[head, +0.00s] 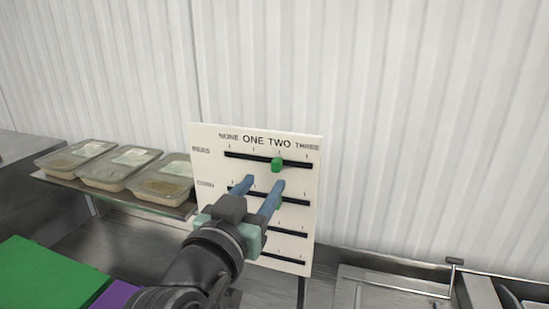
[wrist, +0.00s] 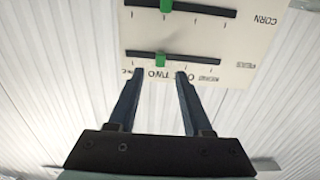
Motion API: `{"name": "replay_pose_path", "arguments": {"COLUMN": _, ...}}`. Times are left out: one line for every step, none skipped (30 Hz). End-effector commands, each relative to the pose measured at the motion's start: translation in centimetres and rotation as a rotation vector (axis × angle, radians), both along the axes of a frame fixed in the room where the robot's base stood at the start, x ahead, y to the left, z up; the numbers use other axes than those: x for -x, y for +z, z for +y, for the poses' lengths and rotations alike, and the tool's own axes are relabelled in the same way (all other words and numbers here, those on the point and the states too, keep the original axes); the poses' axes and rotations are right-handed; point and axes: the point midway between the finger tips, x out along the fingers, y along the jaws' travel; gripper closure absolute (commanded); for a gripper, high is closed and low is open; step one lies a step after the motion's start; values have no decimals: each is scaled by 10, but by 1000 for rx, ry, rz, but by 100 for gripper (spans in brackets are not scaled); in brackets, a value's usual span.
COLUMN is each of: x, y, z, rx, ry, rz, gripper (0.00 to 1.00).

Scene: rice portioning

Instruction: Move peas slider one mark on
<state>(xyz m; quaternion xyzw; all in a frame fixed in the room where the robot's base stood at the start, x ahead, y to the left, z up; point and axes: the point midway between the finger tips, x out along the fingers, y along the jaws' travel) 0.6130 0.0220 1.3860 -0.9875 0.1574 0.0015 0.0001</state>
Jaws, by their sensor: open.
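The peas slider is a green knob (head: 277,164) on the top black track of a white upright board (head: 213,135). It sits at the TWO mark. The wrist view shows the board upside down, with the peas slider (wrist: 160,60) on the nearer track. My gripper (head: 263,184) is open and empty in front of the board, its fingertips appearing below the peas track in the head view. In the wrist view the fingertips (wrist: 158,74) are spread either side of the slider's line, with the slider just beyond them. I see no contact.
The corn track's green slider shows in the wrist view (wrist: 166,5); my finger partly covers it in the head view. More tracks lie below. Lidded food containers (head: 119,166) stand on a shelf at left. A green board (head: 45,272) lies lower left. A ribbed wall stands behind.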

Motion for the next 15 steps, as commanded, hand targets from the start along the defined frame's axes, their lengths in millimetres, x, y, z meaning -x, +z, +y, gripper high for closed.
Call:
{"name": "replay_pose_path", "arguments": {"x": -11, "y": 4, "z": -4, "rx": 1, "ry": -2, "rz": 1, "gripper": 50}}
{"name": "replay_pose_path", "arguments": {"x": -16, "y": 4, "z": -6, "rx": 1, "ry": -1, "rz": 1, "gripper": 50}}
{"name": "replay_pose_path", "arguments": {"x": -23, "y": 4, "z": -8, "rx": -1, "ry": -1, "rz": 2, "gripper": 50}}
{"name": "replay_pose_path", "arguments": {"x": -28, "y": 4, "z": -9, "rx": 0, "ry": 0, "rz": 1, "gripper": 50}}
{"name": "replay_pose_path", "arguments": {"x": -33, "y": 4, "z": -11, "rx": 0, "ry": 0, "rz": 1, "gripper": 50}}
{"name": "replay_pose_path", "arguments": {"x": -39, "y": 4, "z": -12, "rx": 1, "ry": 1, "rz": 1, "gripper": 50}}
{"name": "replay_pose_path", "arguments": {"x": -43, "y": 4, "z": -14, "rx": 0, "ry": 0, "rz": 1, "gripper": 50}}
{"name": "replay_pose_path", "arguments": {"x": -47, "y": 3, "z": -15, "rx": 0, "ry": 1, "rz": 0, "gripper": 50}}
{"name": "replay_pose_path", "arguments": {"x": -51, "y": 3, "z": -17, "rx": 0, "ry": 0, "rz": 0, "gripper": 50}}
{"name": "replay_pose_path", "arguments": {"x": -54, "y": 3, "z": -17, "rx": 0, "ry": 0, "rz": 0, "gripper": 50}}
{"name": "replay_pose_path", "arguments": {"x": -56, "y": 3, "z": -18, "rx": -1, "ry": 1, "rz": -1, "gripper": 50}}
{"name": "replay_pose_path", "arguments": {"x": -59, "y": 2, "z": -19, "rx": 0, "ry": 1, "rz": -1, "gripper": 50}}
{"name": "replay_pose_path", "arguments": {"x": -61, "y": 2, "z": -19, "rx": 0, "ry": 1, "rz": 0, "gripper": 50}}
{"name": "replay_pose_path", "arguments": {"x": -62, "y": 2, "z": -20, "rx": 0, "ry": 1, "rz": -1, "gripper": 50}}
{"name": "replay_pose_path", "arguments": {"x": -64, "y": 1, "z": -20, "rx": 0, "ry": 2, "rz": -1, "gripper": 50}}
